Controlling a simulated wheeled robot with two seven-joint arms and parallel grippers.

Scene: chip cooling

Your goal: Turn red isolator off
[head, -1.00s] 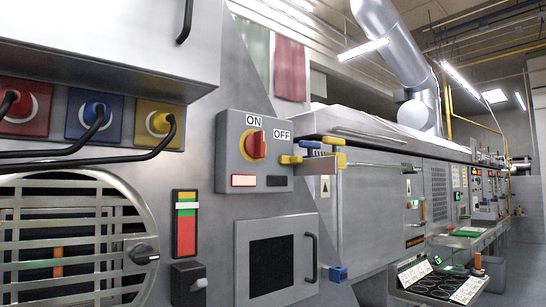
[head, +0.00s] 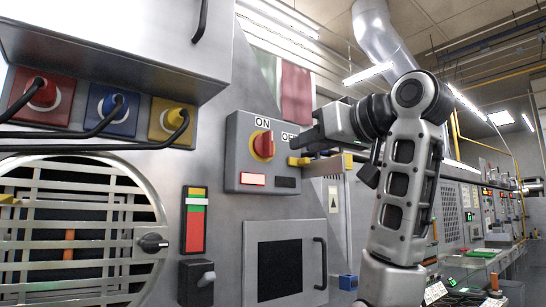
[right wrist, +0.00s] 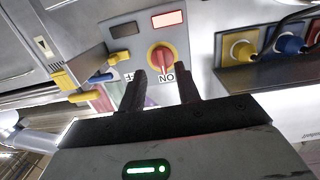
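The red isolator knob (head: 263,146) sits on a yellow disc on a grey switch box (head: 233,166) in the head view. Its handle stands near upright, under the ON label. The OFF label is to its right, partly covered by my right gripper (head: 296,141). In the right wrist view the knob (right wrist: 161,58) shows upside down, just beyond and between the fingertips of my right gripper (right wrist: 160,82). The two fingers are apart, with nothing between them; I see no contact with the knob. My left gripper is not in view.
A lit red lamp (head: 253,179) and a dark lamp (head: 286,182) are below the knob. Yellow latch parts (head: 299,161) stick out at the box's right. Red (head: 41,96), blue (head: 113,106) and yellow (head: 174,120) cable sockets are at left. A handled door (head: 281,262) is below.

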